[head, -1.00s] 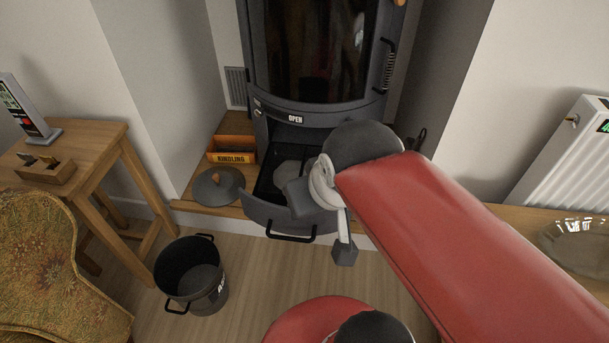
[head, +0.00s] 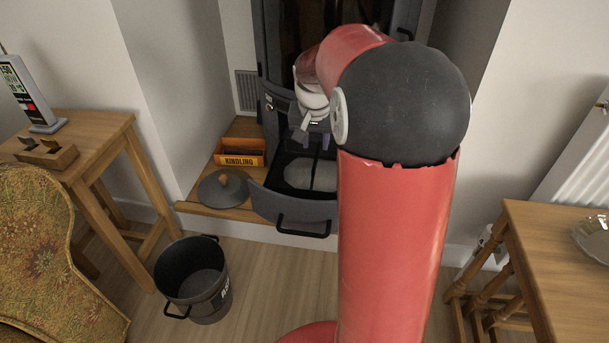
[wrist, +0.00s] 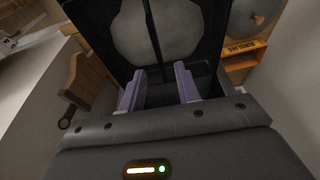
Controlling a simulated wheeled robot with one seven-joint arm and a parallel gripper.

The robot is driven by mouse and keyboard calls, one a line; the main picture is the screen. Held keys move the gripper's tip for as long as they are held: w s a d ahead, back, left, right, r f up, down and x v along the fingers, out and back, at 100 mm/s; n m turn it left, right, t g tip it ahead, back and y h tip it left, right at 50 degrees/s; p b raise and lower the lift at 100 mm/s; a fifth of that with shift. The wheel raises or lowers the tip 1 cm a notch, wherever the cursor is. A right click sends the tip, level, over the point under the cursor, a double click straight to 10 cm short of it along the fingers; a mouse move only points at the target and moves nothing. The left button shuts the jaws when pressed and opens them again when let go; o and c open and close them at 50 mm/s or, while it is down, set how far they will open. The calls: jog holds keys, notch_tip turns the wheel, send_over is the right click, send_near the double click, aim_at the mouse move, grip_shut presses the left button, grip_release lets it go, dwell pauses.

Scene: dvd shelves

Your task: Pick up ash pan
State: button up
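The ash pan (head: 297,208) looks like the dark open drawer at the stove's base, with a black loop handle (head: 303,228) on its front. A pale grey mound, probably ash, lies inside; my arm hides the drawer's right part in the head view. In the wrist view the ash pan (wrist: 98,20) fills the upper middle, and a thin black bar crosses the mound. My gripper (wrist: 160,88) is open and empty, its two purple fingers apart and pointing toward the pan.
A kindling box (head: 240,152) and a round grey lid (head: 223,188) sit left of the drawer on the wooden hearth. A black bucket (head: 193,278) stands on the floor at front left. Wooden tables (head: 105,130) flank the area. Floor in front of the drawer is clear.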

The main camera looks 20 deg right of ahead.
aim_at(316, 155)
jog(key=shift+x, duration=0.95)
jog(key=b+x, duration=0.1)
jog(key=x, duration=0.5)
jog(key=shift+d+f+b, duration=0.1)
jog(key=shift+f+b, duration=0.25)
jog(key=shift+f, duration=0.05)
jog(key=shift+c, duration=0.4)
jog(key=shift+r, duration=0.15)
grip_shut()
